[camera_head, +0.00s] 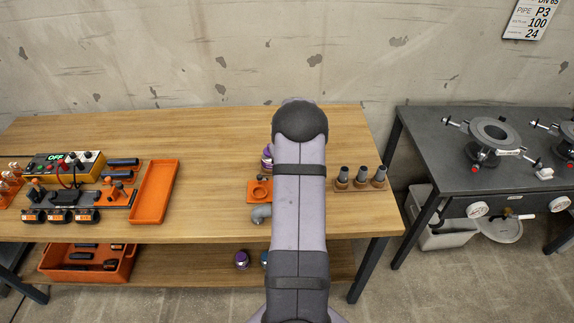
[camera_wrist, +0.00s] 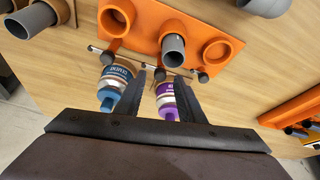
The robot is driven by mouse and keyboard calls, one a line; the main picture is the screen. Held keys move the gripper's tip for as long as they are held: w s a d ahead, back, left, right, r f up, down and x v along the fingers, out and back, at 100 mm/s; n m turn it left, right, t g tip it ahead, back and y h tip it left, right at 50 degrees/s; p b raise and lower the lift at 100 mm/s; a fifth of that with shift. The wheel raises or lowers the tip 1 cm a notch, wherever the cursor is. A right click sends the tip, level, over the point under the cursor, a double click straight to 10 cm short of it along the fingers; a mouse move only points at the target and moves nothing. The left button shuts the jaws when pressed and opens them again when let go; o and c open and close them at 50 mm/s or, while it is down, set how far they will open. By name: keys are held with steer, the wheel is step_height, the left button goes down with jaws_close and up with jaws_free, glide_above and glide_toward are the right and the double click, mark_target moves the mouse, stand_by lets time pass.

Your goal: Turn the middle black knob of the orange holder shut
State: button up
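The orange holder (camera_wrist: 143,21) has three round sockets, and a grey pipe (camera_wrist: 174,50) stands in the middle one. Small black knobs sit along its lower edge in the wrist view. The middle black knob (camera_wrist: 160,74) shows between my fingertips, with a gap on both sides. I cannot tell their height difference or whether the knob is turned shut. My gripper (camera_wrist: 160,80) is open and empty. In the head view the holder (camera_head: 254,196) shows left of my arm, which hides its right part, the knobs and my gripper.
A blue-capped bottle (camera_wrist: 112,88) and a purple-banded bottle (camera_wrist: 168,100) stand close behind my fingers in the wrist view. A grey elbow (camera_head: 262,213) lies beside the holder. A rack of grey-topped posts (camera_head: 360,185) is on the right, an orange tray (camera_head: 153,192) on the left.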

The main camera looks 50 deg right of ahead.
steer(key=shift+w+d+f, duration=0.1)
steer(key=shift+w+f, duration=0.1)
steer(key=shift+f, duration=0.45)
jaws_close()
